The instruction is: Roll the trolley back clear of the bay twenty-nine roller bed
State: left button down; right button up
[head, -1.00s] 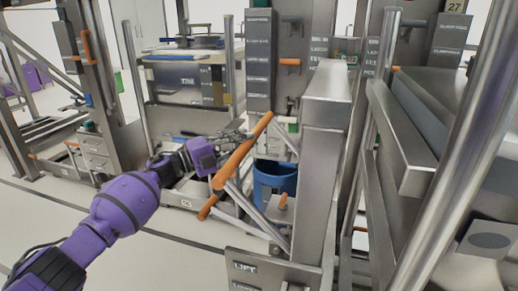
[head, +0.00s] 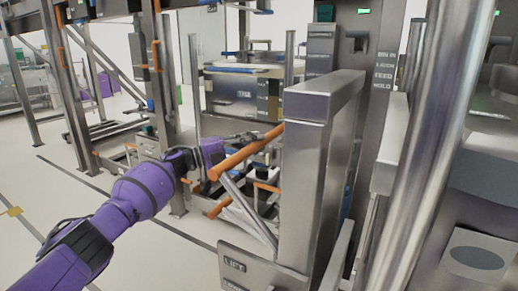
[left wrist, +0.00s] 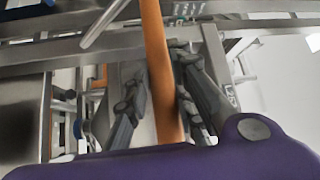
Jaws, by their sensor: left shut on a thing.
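The trolley is a steel frame with a thick upright post (head: 305,165), a plate marked LIFT (head: 262,270) low at the front, and orange handles. My left gripper (head: 240,138) is around the upper orange handle (head: 247,152). In the left wrist view the handle (left wrist: 160,65) runs between the dark fingers (left wrist: 165,100), which are shut on it. A lower orange grip (head: 220,207) is free. My right gripper is not in view. No bay number is legible, so I cannot tell which structure is the bay twenty-nine roller bed.
Steel bay frames (head: 155,80) with orange bars stand at the left, and a bench (head: 240,90) stands behind the trolley. A shiny steel column (head: 425,150) and grey machinery (head: 485,190) are close on the right. The pale floor (head: 60,190) at the left is open, with dark lines.

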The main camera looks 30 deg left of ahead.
aim_at(265, 143)
pick_arm(q)
jog(key=shift+d+r+m+h, duration=0.15)
jog(key=shift+d, duration=0.4)
jog(key=shift+d+r+m+h, duration=0.15)
jog(key=shift+d, duration=0.4)
jog(key=c, duration=1.9)
grip_release()
jog(key=shift+d+g, duration=0.1)
jog(key=shift+g, duration=0.2)
jog(key=o, duration=0.4)
jog(key=shift+w+d, duration=0.2)
jog(key=shift+d, duration=0.45)
jog(key=shift+s+a+f, duration=0.2)
jog(key=shift+s+a, duration=0.05)
jog(key=shift+a, duration=0.4)
jog(key=v, duration=1.1)
jog(key=shift+s+a, duration=0.1)
jog(key=shift+s, duration=0.15)
